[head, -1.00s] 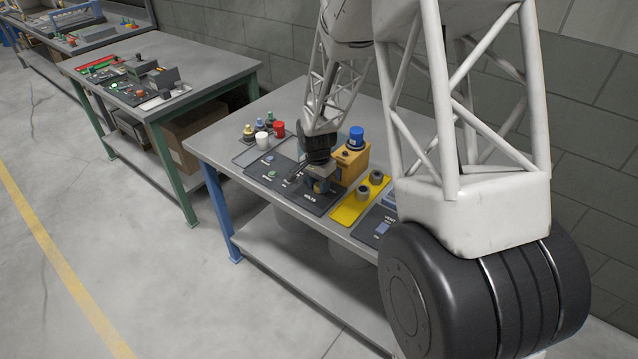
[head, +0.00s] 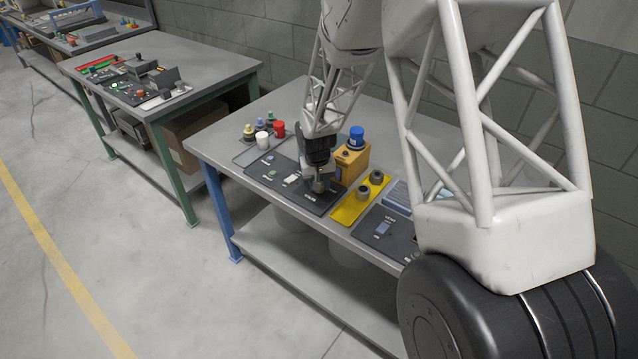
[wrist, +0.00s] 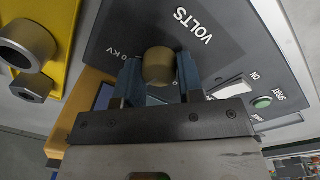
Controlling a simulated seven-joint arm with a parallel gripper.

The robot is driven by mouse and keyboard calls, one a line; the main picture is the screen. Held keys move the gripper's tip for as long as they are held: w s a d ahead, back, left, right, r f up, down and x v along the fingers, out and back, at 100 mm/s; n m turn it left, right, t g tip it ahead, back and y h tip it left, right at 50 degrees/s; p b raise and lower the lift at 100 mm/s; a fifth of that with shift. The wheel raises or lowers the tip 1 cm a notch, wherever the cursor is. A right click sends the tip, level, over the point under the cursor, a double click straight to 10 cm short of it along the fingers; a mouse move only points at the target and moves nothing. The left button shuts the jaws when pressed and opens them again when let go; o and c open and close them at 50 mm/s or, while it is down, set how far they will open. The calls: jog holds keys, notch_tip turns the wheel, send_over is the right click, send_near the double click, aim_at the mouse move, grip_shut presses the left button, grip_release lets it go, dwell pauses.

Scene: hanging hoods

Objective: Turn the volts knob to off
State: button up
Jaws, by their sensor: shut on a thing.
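The volts knob (wrist: 158,65) shows in the wrist view as a tan, round-ended knob below the white VOLTS lettering on a dark panel (wrist: 220,55). My gripper (wrist: 158,76) has one blue-grey finger on each side of the knob and is shut on it. The knob's pointer and most of the scale are hidden by the fingers; part of a KV marking shows at left. In the head view my gripper (head: 318,184) is down at the front part of the panel (head: 312,203), and the knob is mostly hidden there.
A yellow plate (head: 348,209) with grey fittings lies right of the panel. An orange box with a blue cap (head: 356,135) stands behind.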

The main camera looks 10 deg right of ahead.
jog(key=n, duration=0.3)
jog(key=shift+n, duration=0.4)
jog(key=n, duration=0.3)
jog(key=shift+n, duration=0.3)
jog(key=n, duration=0.6)
jog(key=shift+s+t, duration=0.1)
jog(key=shift+t, duration=0.2)
jog(key=shift+n, duration=0.3)
jog(key=o, duration=0.9)
jog(key=shift+r, duration=0.15)
jog(key=shift+s+r, duration=0.15)
jog(key=shift+r, duration=3.65)
